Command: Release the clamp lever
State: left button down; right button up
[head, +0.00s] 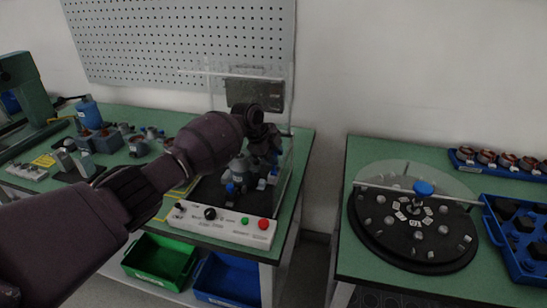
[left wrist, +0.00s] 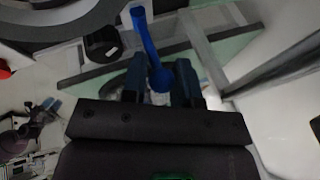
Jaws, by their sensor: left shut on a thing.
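My left gripper (head: 266,146) reaches inside the clear-shielded test station, above a grey fixture (head: 238,172) with blue parts. In the left wrist view, the blue clamp lever (left wrist: 146,38) runs between the two dark fingers of the left gripper (left wrist: 160,82), which is shut on its rounded end. The lever's other end points up and away from the fingers. In the head view my gripper and wrist hide the held lever. My right gripper is not in view.
The station's white control panel (head: 222,222) has a knob and green and red buttons. Its clear shield (head: 287,150) stands close beside my gripper. Motor parts crowd the left bench. A round black turntable (head: 414,255) stands on the right bench, with a gap between benches.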

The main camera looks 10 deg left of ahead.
pick_arm(q)
jog(key=shift+w+r, duration=0.15)
jog(key=shift+r, duration=0.15)
jog(key=c, duration=1.1)
grip_release()
jog(key=shift+d+f, duration=0.1)
jog(key=shift+o, duration=0.8)
jog(key=shift+w+f, duration=0.1)
jog(key=shift+f, duration=0.05)
jog(key=s+a+r+p, duration=0.1)
jog(key=s+a+r, duration=0.3)
jog(key=s+a, duration=0.5)
jog(key=shift+a+r+p, duration=0.25)
jog(key=shift+a+p, duration=0.05)
jog(key=shift+a, duration=0.8)
